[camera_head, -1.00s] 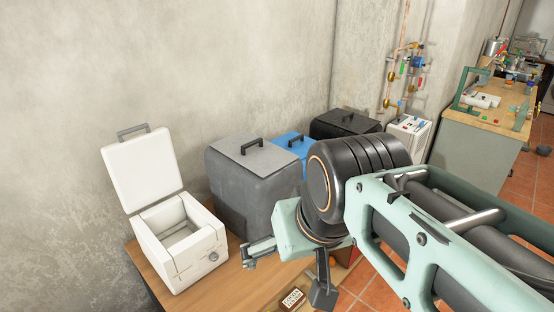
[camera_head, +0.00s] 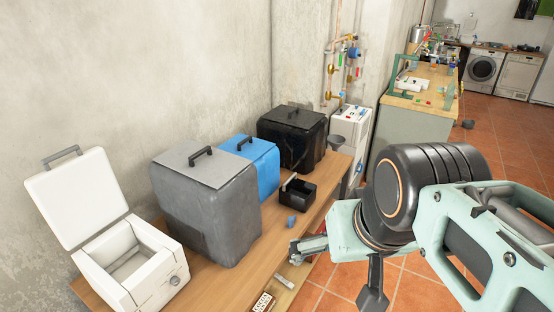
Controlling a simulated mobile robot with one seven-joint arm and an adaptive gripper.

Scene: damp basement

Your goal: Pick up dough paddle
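I cannot pick out the dough paddle for certain. A small black open box (camera_head: 297,196) on the wooden bench has a pale, narrow piece (camera_head: 289,180) at its rim, too small to identify. A small flat grey piece (camera_head: 285,281) lies near the bench's front edge. My gripper (camera_head: 299,250) is over the front edge of the bench, to the right of the grey bin and nearer than the black box. It is small and partly hidden by my wrist, so its opening is unclear. I see nothing held in it.
On the bench (camera_head: 237,282) stand a white box with its lid up (camera_head: 128,262), a grey bin (camera_head: 215,215), a blue bin (camera_head: 262,168), a black bin (camera_head: 290,138) and a small blue cup (camera_head: 291,221). Tiled floor (camera_head: 490,150) is open at right.

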